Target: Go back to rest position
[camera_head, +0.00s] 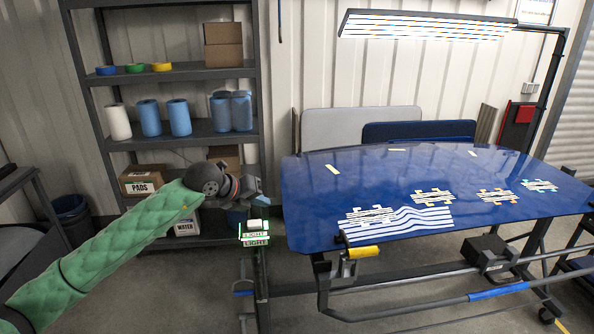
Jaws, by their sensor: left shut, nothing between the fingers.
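My left arm comes in from the lower left in a green quilted sleeve. Its gripper (258,194) is shut and empty, held in the air in front of the shelf unit and left of the blue panel (370,180). It looks apart from the panel, though the exact distance in depth is hard to tell. My right gripper is not in view.
A stand with a "LIGHT" label (255,241) is just below my left gripper. The panel's frame has a yellow-handled clamp (363,252) at front. A lamp (430,25) overhangs the panel. A shelf unit (190,73) stands behind.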

